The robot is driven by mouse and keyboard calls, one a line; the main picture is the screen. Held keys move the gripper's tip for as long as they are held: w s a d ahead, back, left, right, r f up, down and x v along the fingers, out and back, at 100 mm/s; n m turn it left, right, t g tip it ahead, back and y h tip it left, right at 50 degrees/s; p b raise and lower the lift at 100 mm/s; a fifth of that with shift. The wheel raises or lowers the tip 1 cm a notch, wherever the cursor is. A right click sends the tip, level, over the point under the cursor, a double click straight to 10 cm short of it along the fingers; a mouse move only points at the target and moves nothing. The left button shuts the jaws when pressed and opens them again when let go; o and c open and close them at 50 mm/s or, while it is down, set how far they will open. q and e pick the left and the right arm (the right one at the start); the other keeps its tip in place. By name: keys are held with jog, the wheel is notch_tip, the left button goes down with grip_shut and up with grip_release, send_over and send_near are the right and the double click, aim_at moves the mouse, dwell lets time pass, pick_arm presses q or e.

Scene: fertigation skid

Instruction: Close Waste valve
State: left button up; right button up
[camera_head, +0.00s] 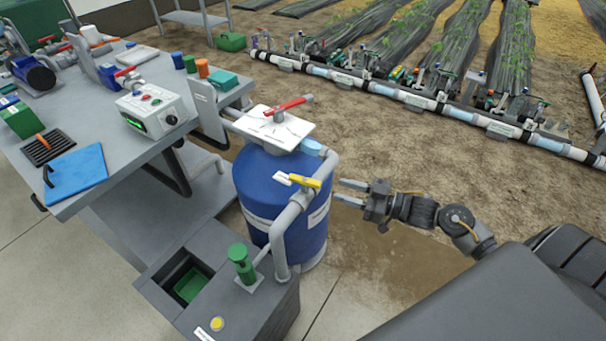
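A valve with a yellow lever handle (305,181) sits on the grey pipe (283,222) in front of the blue tank (256,190). A small white tag beside the lever is too small to read, so I cannot confirm that this is the Waste valve. The lever points to the right and slightly down in the picture, across the pipe's run. My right gripper (350,193) is to the right of the lever and apart from it. Its two fingers are spread, point left towards the tank, and hold nothing. My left gripper is not in view.
A red handle (289,105) sits on the white plate atop the tank. A grey box with a green fitting (241,262) stands below the pipe. The grey bench (120,176) at left carries a control box (152,110). Bare soil lies right of the tank.

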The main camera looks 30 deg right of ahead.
aim_at(305, 182)
jog(key=x, duration=0.7)
jog(key=f+p+x, duration=0.1)
jog(key=x, duration=0.3)
jog(key=shift+a, duration=0.35)
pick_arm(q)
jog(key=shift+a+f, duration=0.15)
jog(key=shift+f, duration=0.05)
pick_arm(e)
jog(key=shift+r, duration=0.1)
